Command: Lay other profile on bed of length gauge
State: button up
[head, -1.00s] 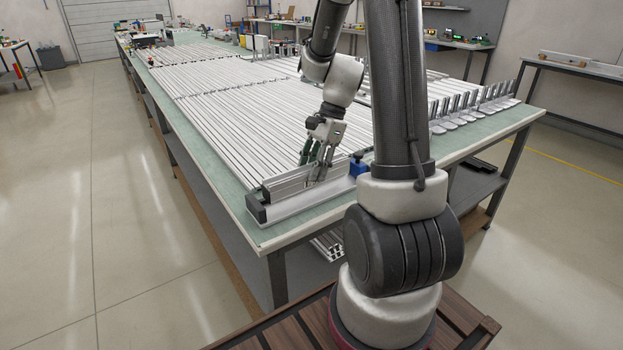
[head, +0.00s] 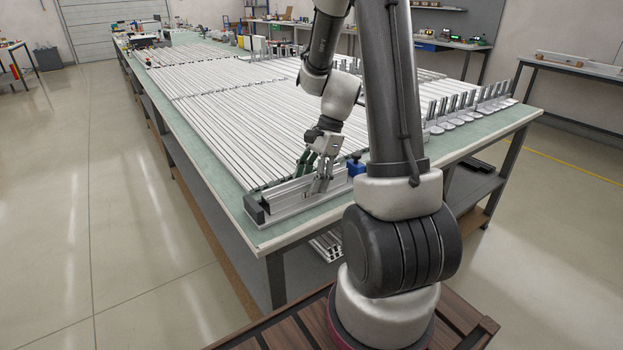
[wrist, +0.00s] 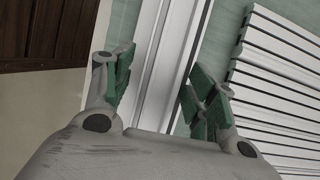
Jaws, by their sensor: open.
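The length gauge (head: 262,217) sits at the near corner of the workbench, with a dark end block on the left and a blue clamp (head: 356,167) on the right. A silver profile (head: 287,193) lies lengthwise along its bed, against or close to the end block. My gripper (head: 313,174) is open over the gauge, one finger on each side of the profile. In the wrist view, the profile (wrist: 160,62) runs between the two green-padded fingers (wrist: 158,92), with gaps beside it. I cannot tell whether a second profile lies alongside.
Many silver profiles (head: 215,95) cover the green bench top (head: 215,165) behind the gauge. A row of upright metal pieces with flat feet (head: 470,110) stands at the right of the bench. The floor to the left is clear.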

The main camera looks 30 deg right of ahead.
jog(key=v, duration=1.2)
jog(key=s+a+r+n+t+h, duration=0.2)
jog(key=s+a+r+n, duration=0.2)
jog(key=s+n, duration=0.4)
jog(key=s+a+r+n+t+h, duration=0.2)
jog(key=s+r+n, duration=0.3)
jog(key=s+n, duration=0.3)
jog(key=shift+s+a+n+t+h, duration=0.3)
jog(key=shift+s+a+n, duration=0.05)
jog(key=shift+a+n, duration=0.5)
